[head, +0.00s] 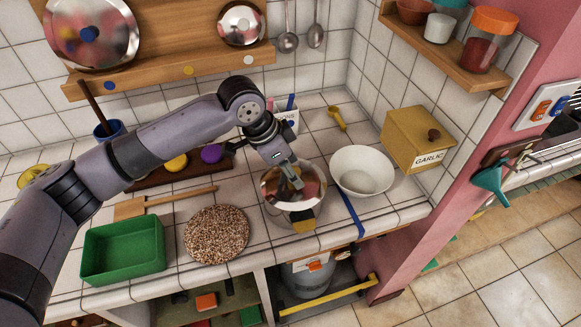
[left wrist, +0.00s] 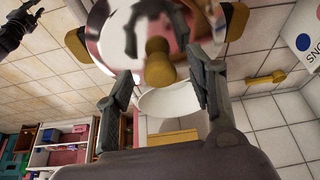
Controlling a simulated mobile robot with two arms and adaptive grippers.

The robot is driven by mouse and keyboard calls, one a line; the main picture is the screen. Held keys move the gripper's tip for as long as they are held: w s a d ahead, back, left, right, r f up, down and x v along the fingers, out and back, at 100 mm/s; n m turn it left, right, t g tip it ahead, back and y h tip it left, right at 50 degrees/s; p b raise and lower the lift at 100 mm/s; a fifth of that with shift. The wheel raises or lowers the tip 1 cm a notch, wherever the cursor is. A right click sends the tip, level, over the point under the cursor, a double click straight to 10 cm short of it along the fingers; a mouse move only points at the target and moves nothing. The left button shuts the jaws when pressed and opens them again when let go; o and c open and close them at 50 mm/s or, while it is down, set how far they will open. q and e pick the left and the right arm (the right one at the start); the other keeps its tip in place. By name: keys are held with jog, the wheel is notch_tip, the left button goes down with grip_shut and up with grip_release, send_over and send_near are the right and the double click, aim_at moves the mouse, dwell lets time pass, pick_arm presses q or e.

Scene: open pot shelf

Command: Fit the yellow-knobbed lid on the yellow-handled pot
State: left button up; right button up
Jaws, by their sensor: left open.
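The yellow-handled pot (head: 281,212) stands near the counter's front edge, with one yellow handle facing the front. In the left wrist view, its yellow handles (left wrist: 237,20) show at both sides of a shiny lid. The shiny lid (head: 272,182) lies over the pot's mouth; I cannot tell whether it is fully seated. Its yellow knob (left wrist: 158,65) stands between my left fingers in the wrist view. My left gripper (head: 297,180) is open around the knob, with space beside it. My right gripper (left wrist: 14,28) shows at the wrist view's upper left corner, its jaws unclear.
A white bowl (head: 361,172) stands close to the pot's right, with a blue strip (head: 350,213) between them. A speckled round mat (head: 216,236) and a green tray (head: 124,249) lie left. The garlic box (head: 416,140) stands right. Blue-knobbed (head: 112,30) and white-knobbed (head: 240,14) lids stand on the wall shelf.

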pick_arm(q)
jog(key=v, duration=1.2)
dwell(0.4)
